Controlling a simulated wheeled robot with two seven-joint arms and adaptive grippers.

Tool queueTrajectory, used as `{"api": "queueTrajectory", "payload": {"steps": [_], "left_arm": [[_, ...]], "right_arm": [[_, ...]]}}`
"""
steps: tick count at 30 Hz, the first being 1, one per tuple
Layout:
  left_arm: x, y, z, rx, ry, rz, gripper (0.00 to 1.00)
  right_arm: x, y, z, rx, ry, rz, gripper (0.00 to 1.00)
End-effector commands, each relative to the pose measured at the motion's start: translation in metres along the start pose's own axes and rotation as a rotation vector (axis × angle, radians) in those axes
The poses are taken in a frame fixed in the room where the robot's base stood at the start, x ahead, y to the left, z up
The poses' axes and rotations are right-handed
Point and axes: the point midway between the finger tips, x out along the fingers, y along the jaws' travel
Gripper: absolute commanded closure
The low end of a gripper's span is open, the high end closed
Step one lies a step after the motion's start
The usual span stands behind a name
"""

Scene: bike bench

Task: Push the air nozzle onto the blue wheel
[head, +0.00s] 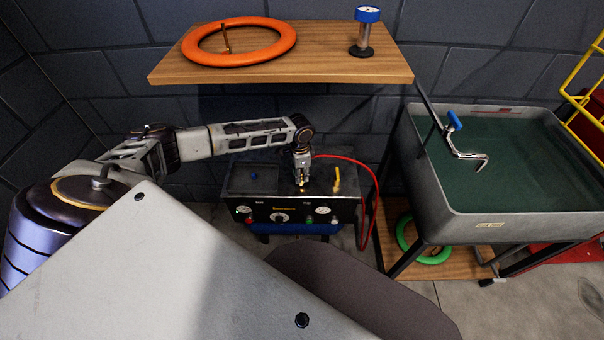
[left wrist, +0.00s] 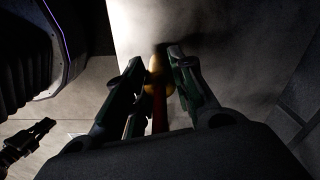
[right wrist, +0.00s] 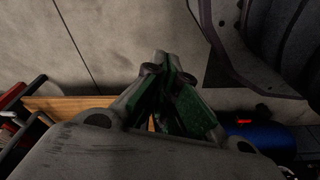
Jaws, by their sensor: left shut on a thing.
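My left gripper (head: 302,180) is over the top of the dark compressor box (head: 284,212). In the left wrist view its fingers (left wrist: 156,66) are shut around a yellow piece with a red hose behind it, which looks like the air nozzle (left wrist: 157,64). The red hose (head: 368,180) shows in the head view, running right from the gripper and down beside the compressor. My right gripper (right wrist: 163,62) shows only in the right wrist view, with its fingertips together and nothing seen between them. I cannot make out a blue wheel in any view.
An orange wheel (head: 282,44) and a blue-topped gauge (head: 366,30) are on the wooden shelf (head: 320,68) above. A green wheel (head: 432,257) lies on a low board under the grey basin (head: 470,215). A yellow upright piece (head: 337,178) stands on the compressor.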

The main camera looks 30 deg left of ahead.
Motion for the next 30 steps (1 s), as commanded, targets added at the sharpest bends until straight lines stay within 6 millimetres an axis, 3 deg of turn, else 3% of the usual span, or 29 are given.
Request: {"api": "queueTrajectory", "payload": {"steps": [2, 3, 8, 24, 30], "left_arm": [[0.0013, 0.0002, -0.0003, 0.0, 0.001, 0.001, 1.0], [0.0019, 0.0002, -0.0002, 0.0, 0.0, 0.001, 0.74], [0.0018, 0.0001, -0.0001, 0.0, 0.0, 0.0, 0.53], [0.002, -0.0001, 0.0, 0.0, 0.0, 0.0, 0.53], [0.0024, -0.0003, -0.0001, 0.001, 0.0, -0.001, 0.53]], "right_arm": [[-0.0004, 0.0002, -0.0005, 0.0, 0.003, 0.0, 1.0], [0.0002, 0.0003, -0.0002, 0.0, 0.004, 0.001, 1.0], [0.0013, 0.0006, 0.0003, 0.0, 0.005, 0.001, 1.0], [0.0017, 0.0004, 0.0019, -0.001, -0.006, 0.001, 1.0], [-0.0065, -0.0009, -0.0055, -0.003, -0.004, -0.002, 1.0]]}}
